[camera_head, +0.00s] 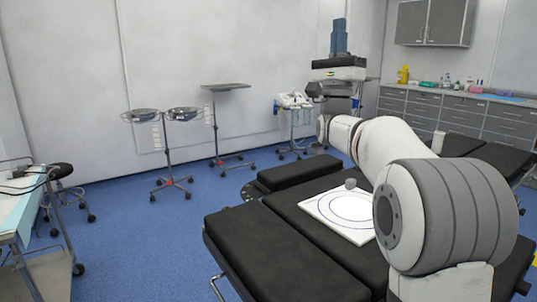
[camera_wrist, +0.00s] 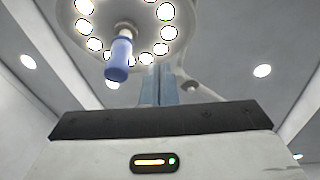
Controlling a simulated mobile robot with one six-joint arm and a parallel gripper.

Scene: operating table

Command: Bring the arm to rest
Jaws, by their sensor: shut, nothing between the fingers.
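My arm (camera_head: 385,145) reaches from the lower right over the operating table towards the back of the room. My gripper (camera_head: 339,22) points straight up at the far end of the arm, high above the table. Its blue fingers are together, with nothing between them. In the wrist view, the shut fingers (camera_wrist: 161,70) point up towards the ceiling and a round surgical lamp (camera_wrist: 150,45). The black padded operating table (camera_head: 270,255) lies below the arm, and part of it is hidden by the arm.
A white board with circles (camera_head: 325,212) lies on the table, with a small grey object (camera_head: 350,183) at its far edge. A white cylinder (camera_head: 438,142) stands farther right. Wheeled stands (camera_head: 165,150) and a trolley (camera_head: 25,205) are at left. Grey cabinets (camera_head: 510,122) line the right wall.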

